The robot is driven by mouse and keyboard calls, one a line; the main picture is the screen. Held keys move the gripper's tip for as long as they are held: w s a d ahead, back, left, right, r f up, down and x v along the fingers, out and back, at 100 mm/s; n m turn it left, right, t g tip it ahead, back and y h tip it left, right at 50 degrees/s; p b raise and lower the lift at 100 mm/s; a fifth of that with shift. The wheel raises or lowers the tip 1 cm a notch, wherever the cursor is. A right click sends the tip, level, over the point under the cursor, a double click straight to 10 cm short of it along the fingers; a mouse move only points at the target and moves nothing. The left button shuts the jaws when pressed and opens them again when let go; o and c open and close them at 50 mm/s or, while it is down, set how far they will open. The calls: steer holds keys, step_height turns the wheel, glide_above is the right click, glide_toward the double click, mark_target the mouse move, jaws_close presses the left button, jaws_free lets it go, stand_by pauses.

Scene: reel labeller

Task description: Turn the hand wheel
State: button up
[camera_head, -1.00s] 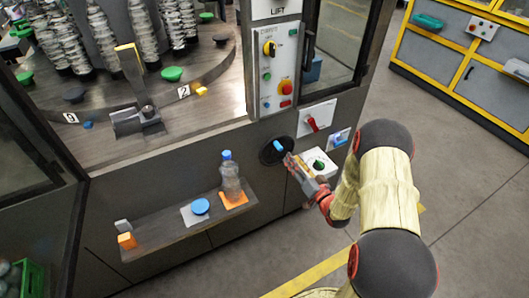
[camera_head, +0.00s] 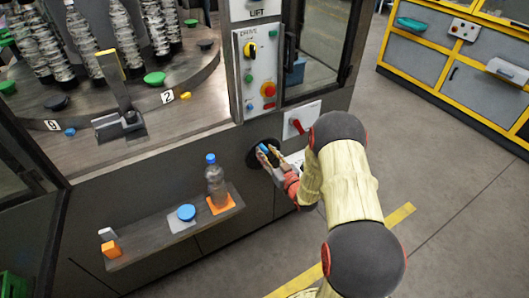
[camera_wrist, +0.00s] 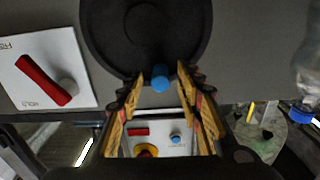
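The hand wheel (camera_head: 251,158) is a dark round disc on the front of the grey machine, with a blue knob (camera_head: 263,148) on its face. In the wrist view the black wheel (camera_wrist: 108,35) fills the top middle, and its blue knob (camera_wrist: 160,78) sticks out near its lower rim. My gripper (camera_head: 268,154) is at the wheel in the head view. In the wrist view its two orange-brown fingers (camera_wrist: 164,76) stand on either side of the knob. A narrow gap shows beside the knob, so the fingers look open around it. My gripper hides part of the wheel.
A red-handled switch panel (camera_head: 300,120) is just right of the wheel. Above is a control panel (camera_head: 257,75) with coloured buttons. A shelf (camera_head: 160,238) at lower left holds a bottle (camera_head: 215,180) and a blue disc (camera_head: 186,212). The floor to the right is clear.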

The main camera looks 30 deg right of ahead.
steer(key=shift+w, duration=0.85)
steer(key=c, duration=0.3)
jaws_close()
